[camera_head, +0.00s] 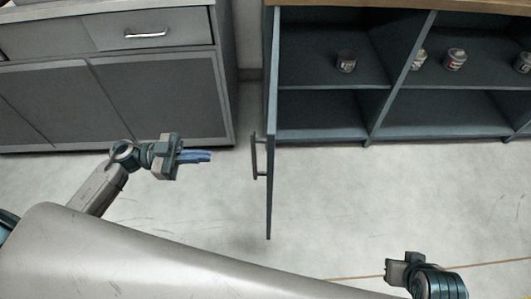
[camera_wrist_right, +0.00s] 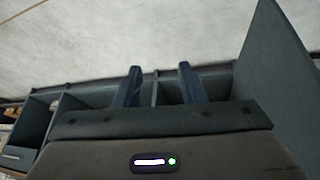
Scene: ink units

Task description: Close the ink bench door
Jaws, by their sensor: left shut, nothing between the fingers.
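The ink bench door (camera_head: 270,190) stands wide open in the head view, seen nearly edge-on and jutting out from the dark teal bench (camera_head: 325,134). Its bar handle (camera_head: 255,157) is on the left face. My left gripper (camera_head: 208,156) is shut and empty, left of the handle and apart from it, fingers pointing right. My right gripper (camera_wrist_right: 160,67) is open in the right wrist view, with nothing between its fingers. A dark panel (camera_wrist_right: 275,70) that looks like the door stands to the right of them. In the head view, only part of my right wrist shows at the lower right.
The bench's open shelves hold small cans (camera_head: 346,61), (camera_head: 455,59). A grey cabinet (camera_head: 160,100) with a drawer handle (camera_head: 146,35) stands at the left, across a narrow gap. The pale floor (camera_head: 340,200) in front of the bench is clear.

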